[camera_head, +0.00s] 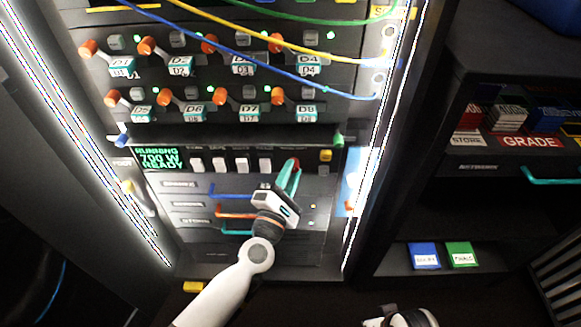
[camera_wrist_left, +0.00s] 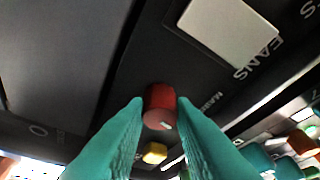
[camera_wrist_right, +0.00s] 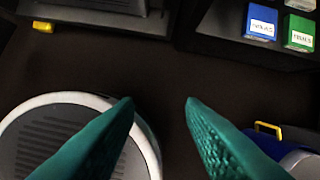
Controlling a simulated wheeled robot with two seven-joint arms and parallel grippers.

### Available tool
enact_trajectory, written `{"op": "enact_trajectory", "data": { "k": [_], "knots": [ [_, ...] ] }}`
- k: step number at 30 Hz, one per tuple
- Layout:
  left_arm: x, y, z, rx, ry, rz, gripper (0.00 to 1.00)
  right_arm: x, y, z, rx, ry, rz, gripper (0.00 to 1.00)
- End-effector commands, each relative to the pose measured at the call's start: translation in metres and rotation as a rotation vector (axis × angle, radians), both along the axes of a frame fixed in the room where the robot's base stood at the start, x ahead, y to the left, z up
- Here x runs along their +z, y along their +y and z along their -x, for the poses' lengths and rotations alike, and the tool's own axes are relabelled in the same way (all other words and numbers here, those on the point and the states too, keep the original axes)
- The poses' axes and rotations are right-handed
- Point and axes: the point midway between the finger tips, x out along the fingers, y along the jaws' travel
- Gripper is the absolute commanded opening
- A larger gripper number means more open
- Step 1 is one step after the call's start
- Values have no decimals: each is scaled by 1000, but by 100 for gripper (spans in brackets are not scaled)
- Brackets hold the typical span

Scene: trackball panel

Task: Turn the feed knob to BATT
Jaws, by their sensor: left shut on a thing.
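The red feed knob (camera_head: 293,162) sits on the dark panel strip, right of the white rocker switches. In the left wrist view the knob (camera_wrist_left: 160,106) stands between the two teal fingertips, with a pale mark on its face near the lower right. Small print beside it seems to read MAINS; I cannot make out a BATT label. My left gripper (camera_head: 289,178) is shut on the knob, and its fingers cover part of the knob's surroundings. My right gripper (camera_wrist_right: 160,102) is open and empty, low in front of the rack.
A green display (camera_head: 158,158) reads RUNNING, 700 W, READY. White rocker switches (camera_head: 218,163) and a yellow button (camera_head: 326,155) flank the knob. Drawers with coloured handles lie below. Blue and yellow cables (camera_head: 262,66) cross the upper rows. A shelf with blue and green boxes (camera_head: 461,254) stands right.

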Motion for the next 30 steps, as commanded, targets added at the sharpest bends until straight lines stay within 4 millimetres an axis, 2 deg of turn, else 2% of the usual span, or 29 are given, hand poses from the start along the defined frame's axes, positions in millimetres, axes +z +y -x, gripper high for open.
{"op": "enact_trajectory", "data": {
  "k": [5,9,15,21,30],
  "knots": [
    [3,0,1,-2,5,-78,0,-53,0,6,5,35,3,36],
    [3,0,1,-3,6,-134,0,-92,-1,18,9,56,4,36],
    [2,0,1,-3,5,-200,0,-134,-4,42,15,80,7,36],
    [1,0,1,-4,5,-246,0,-160,-8,63,19,97,9,36],
    [0,0,1,-4,4,-277,0,-176,-10,80,22,109,10,36]
  ]
}}
